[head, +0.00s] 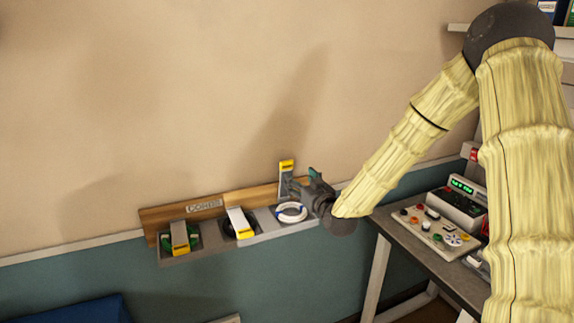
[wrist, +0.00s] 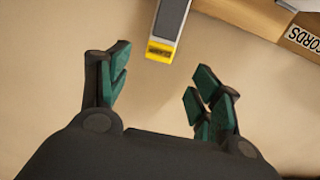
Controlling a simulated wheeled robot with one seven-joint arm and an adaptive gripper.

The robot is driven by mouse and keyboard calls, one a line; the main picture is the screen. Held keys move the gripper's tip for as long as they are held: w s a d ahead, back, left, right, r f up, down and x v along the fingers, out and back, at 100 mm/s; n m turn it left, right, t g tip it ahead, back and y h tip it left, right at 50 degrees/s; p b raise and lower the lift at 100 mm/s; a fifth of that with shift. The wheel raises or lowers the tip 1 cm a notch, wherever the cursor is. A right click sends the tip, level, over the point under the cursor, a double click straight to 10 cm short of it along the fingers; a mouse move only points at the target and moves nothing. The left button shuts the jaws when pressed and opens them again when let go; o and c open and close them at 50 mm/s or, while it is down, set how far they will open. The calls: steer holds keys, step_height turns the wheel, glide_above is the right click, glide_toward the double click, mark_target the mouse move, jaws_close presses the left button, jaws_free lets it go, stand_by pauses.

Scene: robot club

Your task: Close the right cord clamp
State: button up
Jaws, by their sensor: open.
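The right cord clamp (head: 287,168) stands raised, a grey lever with a yellow tip, above a white coiled cord (head: 291,212) in the right compartment. My gripper (head: 303,183) is just to the right of the raised clamp, open and empty. In the wrist view the yellow-tipped clamp (wrist: 168,25) hangs in from the top, beyond the gap between my spread fingers (wrist: 158,78). I see no finger touching it. The middle clamp (head: 239,222) and the left clamp (head: 180,238) are lowered over their cords. Part of the right clamp's base is hidden by my gripper.
The clamps sit on a grey tray (head: 262,229) on a wooden wall board (head: 152,219) with a cords label (head: 205,206). A workbench (head: 398,235) with a control panel (head: 436,226) stands at the right. The wall above the board is bare.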

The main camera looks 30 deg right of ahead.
mark_target(287, 167)
steer(key=shift+w+d+p, duration=0.15)
steer(key=shift+w+p, duration=1)
steer(key=shift+w, duration=1.55)
steer(key=shift+w+d+p, duration=0.1)
steer(key=shift+w+p, duration=1.05)
steer(key=shift+w, duration=1.55)
jaws_close()
steer(key=shift+a+f+b, duration=0.1)
steer(key=shift+b, duration=0.4)
